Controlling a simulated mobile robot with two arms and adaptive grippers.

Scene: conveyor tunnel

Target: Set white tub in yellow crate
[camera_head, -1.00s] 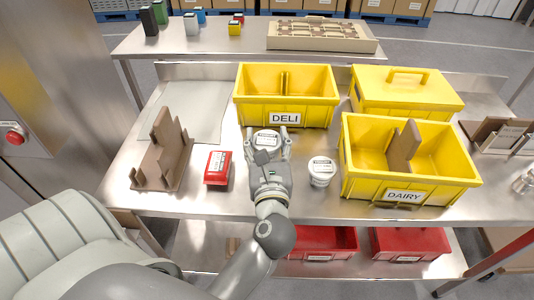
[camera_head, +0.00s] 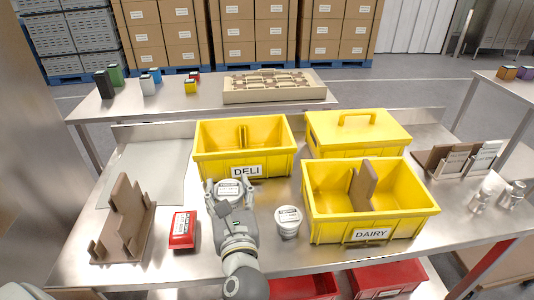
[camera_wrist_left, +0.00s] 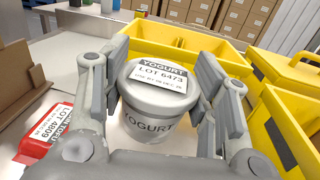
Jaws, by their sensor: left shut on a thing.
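My left gripper (camera_head: 228,186) is shut on a white yogurt tub (camera_head: 228,190), just in front of the yellow DELI crate. In the left wrist view this tub (camera_wrist_left: 152,100) is upright between both fingers, with YOGURT LOT 6473 on its lid. I cannot tell whether its base touches the table. A second white tub (camera_head: 288,222) stands on the table to the right of the gripper. The open DELI crate (camera_head: 248,171) and DAIRY crate (camera_head: 370,234) each have a divider inside. My right gripper is not in view.
A red box (camera_head: 183,230) and a brown stepped rack (camera_head: 124,228) stand left of the gripper. A closed yellow crate (camera_head: 357,133) stands behind the DAIRY crate. Red bins (camera_head: 388,280) sit below the table. A grey mat (camera_head: 150,175) leaves free room at the left.

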